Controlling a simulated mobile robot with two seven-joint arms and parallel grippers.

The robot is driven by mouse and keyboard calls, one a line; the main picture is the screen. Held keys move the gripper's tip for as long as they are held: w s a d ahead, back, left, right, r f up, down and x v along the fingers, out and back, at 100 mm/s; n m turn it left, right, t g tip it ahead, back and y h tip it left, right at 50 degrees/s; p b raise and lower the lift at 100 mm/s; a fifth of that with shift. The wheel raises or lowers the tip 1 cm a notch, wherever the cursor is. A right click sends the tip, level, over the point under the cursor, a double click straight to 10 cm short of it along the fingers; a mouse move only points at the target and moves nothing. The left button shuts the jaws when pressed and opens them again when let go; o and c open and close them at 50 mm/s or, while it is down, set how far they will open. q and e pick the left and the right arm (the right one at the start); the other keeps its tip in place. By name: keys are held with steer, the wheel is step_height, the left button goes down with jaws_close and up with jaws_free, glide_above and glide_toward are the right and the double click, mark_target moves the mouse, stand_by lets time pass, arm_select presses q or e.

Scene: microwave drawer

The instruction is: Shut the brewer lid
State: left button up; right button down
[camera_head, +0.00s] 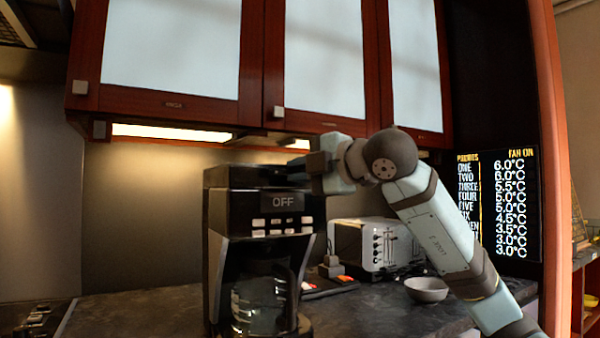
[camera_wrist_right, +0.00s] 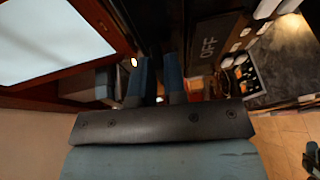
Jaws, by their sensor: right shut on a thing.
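The black coffee brewer (camera_head: 228,210) stands on the counter in the head view, with an "OFF" display and light buttons. Its lid (camera_head: 245,176) looks low and nearly level on top; any small gap under it is hard to make out. My right gripper (camera_head: 312,168) is at the lid's right front edge, its fingers close together and shut on what appears to be the lid. In the right wrist view the fingers (camera_wrist_right: 158,78) have a narrow dark gap between them, and the brewer's front (camera_wrist_right: 210,50) is beside them. The contact itself is hidden. My left gripper is not in view.
A glass carafe (camera_head: 262,302) sits in the brewer. A white toaster (camera_head: 372,246) and a grey bowl (camera_head: 426,289) stand to the right, near my right arm. Red-framed cabinets (camera_head: 180,50) hang above the brewer. The dark counter (camera_head: 130,312) is clear left of the brewer.

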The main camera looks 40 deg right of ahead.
steer(key=shift+a+f, duration=0.15)
steer(key=shift+f, duration=0.3)
steer(key=c, duration=1.4)
jaws_free()
steer(key=shift+o, duration=1)
steer(key=shift+r, duration=0.15)
steer(key=s+d+r, duration=0.1)
steer(key=s+d, duration=0.1)
steer(key=s, duration=1.1)
steer(key=shift+s+d+r, duration=0.2)
steer(key=shift+s, duration=0.05)
